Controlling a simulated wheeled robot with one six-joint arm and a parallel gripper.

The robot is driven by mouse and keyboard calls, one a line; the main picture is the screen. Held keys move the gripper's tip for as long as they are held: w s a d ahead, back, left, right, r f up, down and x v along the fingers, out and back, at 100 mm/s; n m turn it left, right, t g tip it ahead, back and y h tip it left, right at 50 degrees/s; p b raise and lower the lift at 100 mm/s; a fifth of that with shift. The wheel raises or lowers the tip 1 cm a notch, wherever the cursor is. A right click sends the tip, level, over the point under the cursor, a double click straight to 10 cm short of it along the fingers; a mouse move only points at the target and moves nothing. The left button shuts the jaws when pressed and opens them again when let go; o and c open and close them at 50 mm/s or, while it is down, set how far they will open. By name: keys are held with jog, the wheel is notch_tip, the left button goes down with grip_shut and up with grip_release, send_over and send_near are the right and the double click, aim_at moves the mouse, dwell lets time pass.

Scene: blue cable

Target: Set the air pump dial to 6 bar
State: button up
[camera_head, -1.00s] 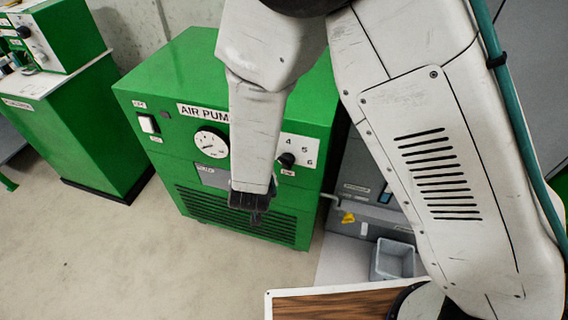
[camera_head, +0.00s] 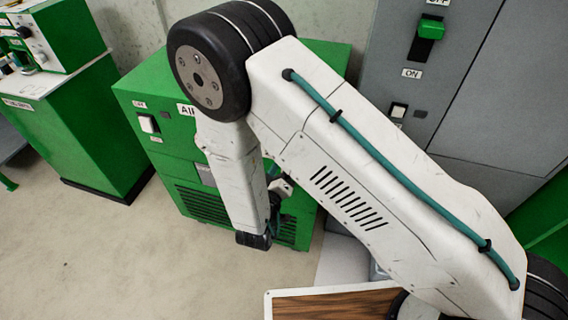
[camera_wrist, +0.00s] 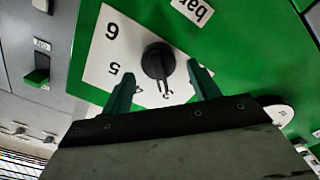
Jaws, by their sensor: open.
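The air pump (camera_head: 180,170) is a green box at the middle left of the head view, its front partly hidden by my arm. In the wrist view its dial (camera_wrist: 157,61) is a round black knob on a white plate (camera_wrist: 100,65) with numerals. The 6 and 5 show left of the knob, upside down. The knob's narrow pointer points down in the picture, towards numerals partly covered by my fingers. My gripper (camera_wrist: 163,88) is open, one green finger on each side below the knob, not closed on it. The head view hides the dial behind my arm.
Grey cabinets (camera_head: 480,100) with a green lever (camera_head: 431,28) stand at the right. A wood-topped surface (camera_head: 330,303) is at the bottom. Another green cabinet (camera_head: 90,140) stands left; the floor between is clear.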

jog(key=shift+w+d, duration=0.25)
jog(key=shift+w, duration=0.4)
